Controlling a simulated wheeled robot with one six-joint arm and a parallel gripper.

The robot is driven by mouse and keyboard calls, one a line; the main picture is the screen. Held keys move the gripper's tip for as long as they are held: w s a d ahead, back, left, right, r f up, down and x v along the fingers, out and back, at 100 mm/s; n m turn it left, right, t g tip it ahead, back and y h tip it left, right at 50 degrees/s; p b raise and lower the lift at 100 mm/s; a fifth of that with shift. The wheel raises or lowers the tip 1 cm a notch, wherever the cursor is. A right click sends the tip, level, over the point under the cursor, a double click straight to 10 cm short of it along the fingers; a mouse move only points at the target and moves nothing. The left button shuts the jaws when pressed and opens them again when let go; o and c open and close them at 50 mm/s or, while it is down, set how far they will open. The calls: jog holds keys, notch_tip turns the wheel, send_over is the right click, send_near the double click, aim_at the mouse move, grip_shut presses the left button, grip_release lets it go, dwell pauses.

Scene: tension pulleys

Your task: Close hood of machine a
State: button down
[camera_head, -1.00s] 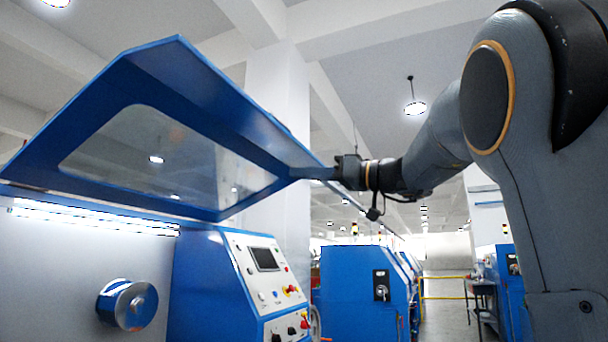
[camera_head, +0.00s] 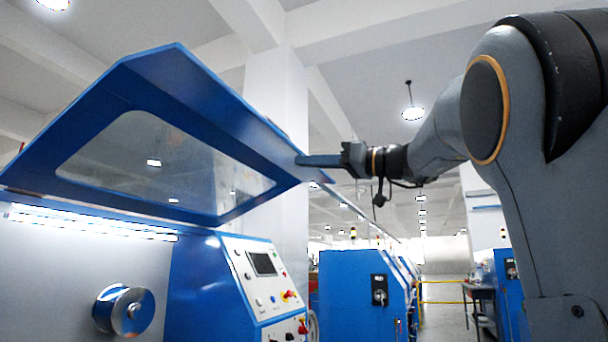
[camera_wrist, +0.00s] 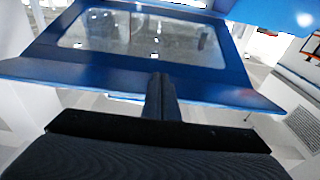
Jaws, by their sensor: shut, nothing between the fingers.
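The blue hood (camera_head: 215,85) of the machine is raised and tilted, with a clear window (camera_head: 160,165) in it. It also fills the upper part of the wrist view as a blue frame (camera_wrist: 230,92) around a window. My gripper (camera_head: 300,160) is shut and empty. Its fingers point left at the hood's right-hand edge in the head view and overlap it there. In the wrist view the shut fingers (camera_wrist: 160,85) reach over the hood's near edge strip. I cannot tell whether they touch it.
Another blue machine (camera_head: 355,290) stands farther back. A white column (camera_head: 275,120) rises behind the hood. An open aisle lies at right.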

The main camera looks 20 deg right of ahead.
jog(key=r+b+v, duration=0.1)
jog(key=v, duration=0.7)
jog(key=shift+s+d+r, duration=0.2)
jog(key=shift+d+r, duration=0.1)
jog(key=shift+f, duration=0.1)
